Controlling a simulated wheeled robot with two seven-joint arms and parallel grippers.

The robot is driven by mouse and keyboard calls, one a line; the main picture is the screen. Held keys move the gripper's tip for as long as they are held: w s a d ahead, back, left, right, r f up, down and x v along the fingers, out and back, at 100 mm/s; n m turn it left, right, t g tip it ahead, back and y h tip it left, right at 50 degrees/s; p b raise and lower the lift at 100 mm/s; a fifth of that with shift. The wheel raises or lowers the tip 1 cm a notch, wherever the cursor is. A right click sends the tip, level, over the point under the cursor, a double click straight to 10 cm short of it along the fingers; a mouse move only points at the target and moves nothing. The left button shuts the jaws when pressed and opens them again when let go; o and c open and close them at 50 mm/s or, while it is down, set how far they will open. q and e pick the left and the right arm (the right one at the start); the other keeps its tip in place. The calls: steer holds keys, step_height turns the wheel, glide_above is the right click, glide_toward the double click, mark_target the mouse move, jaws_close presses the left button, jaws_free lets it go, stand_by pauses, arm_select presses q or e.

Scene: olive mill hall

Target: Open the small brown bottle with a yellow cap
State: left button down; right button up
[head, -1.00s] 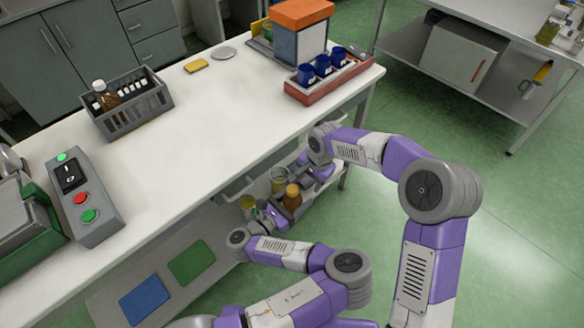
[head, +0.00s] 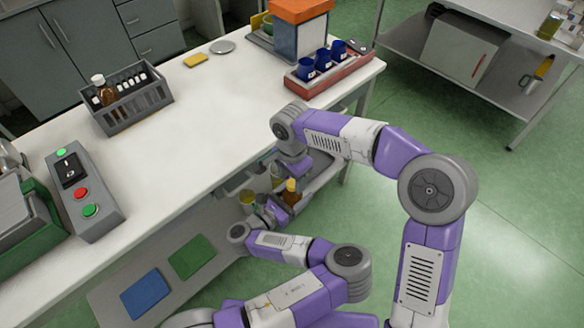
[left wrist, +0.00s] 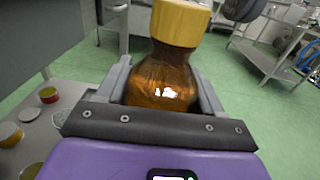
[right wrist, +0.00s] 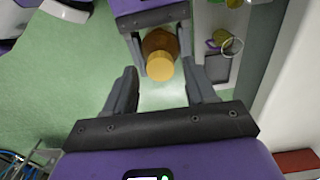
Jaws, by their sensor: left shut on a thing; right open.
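The small brown bottle (head: 290,198) with its yellow cap (head: 291,184) is beside the table's front edge, above a lower shelf. My left gripper (left wrist: 163,85) is shut on the bottle's body; the bottle (left wrist: 163,75) and the cap (left wrist: 180,22) fill the middle of the left wrist view. The cap is on the bottle. My right gripper (right wrist: 160,80) is open and empty. In the right wrist view the cap (right wrist: 160,67) shows in the gap between its fingers, seen from above, seemingly beyond the fingertips. In the head view the right arm partly hides this area.
A grey basket (head: 138,118) with dark bottles and a brown white-capped bottle (head: 107,92) stands on the white table (head: 215,125). A red tray (head: 325,77) holds blue cups. A switch box (head: 95,205) is at the left. Jars (head: 247,197) sit on the lower shelf.

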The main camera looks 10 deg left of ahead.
steer(key=shift+f, duration=0.85)
